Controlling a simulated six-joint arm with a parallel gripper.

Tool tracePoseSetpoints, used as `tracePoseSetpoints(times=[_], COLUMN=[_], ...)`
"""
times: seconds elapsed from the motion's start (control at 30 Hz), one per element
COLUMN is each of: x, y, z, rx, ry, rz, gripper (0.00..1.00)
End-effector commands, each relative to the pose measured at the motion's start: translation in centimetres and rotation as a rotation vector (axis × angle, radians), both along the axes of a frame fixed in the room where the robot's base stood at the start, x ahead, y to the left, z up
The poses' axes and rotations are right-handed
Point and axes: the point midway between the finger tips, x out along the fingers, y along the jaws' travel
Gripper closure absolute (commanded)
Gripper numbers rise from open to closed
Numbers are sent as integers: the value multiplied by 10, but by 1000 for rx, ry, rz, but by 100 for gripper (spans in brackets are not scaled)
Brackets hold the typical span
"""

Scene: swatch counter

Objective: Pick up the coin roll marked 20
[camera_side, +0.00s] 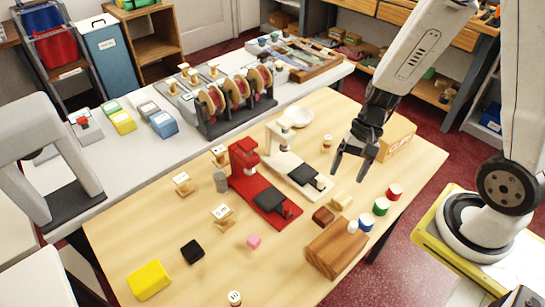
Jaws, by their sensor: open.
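No mark reading 20 is legible. A small pale roll (234,298) stands at the table's front edge; its top mark looks like 10. Another small tan roll (327,141) stands left of my gripper, its mark too small to read. Red (395,192), green (381,206) and blue (365,222) cylinders with pale tops stand in a row at the right edge; I can see no readable numbers on them. My gripper (348,173) is open and empty, fingers pointing down above the right part of the table, apart from all of these.
A red stamping press (245,165) and a white one (281,140) stand mid-table.

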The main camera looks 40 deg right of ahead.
Motion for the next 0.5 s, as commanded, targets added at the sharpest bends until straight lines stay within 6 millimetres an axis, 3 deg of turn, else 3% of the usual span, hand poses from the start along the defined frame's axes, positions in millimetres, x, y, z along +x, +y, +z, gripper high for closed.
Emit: tracePoseSetpoints(times=[0.3, 0.5], x=[24, 49], y=[6, -4], z=[-18, -28], rx=[291, 468], ry=[138, 174], rz=[-454, -743], gripper=[23, 23])
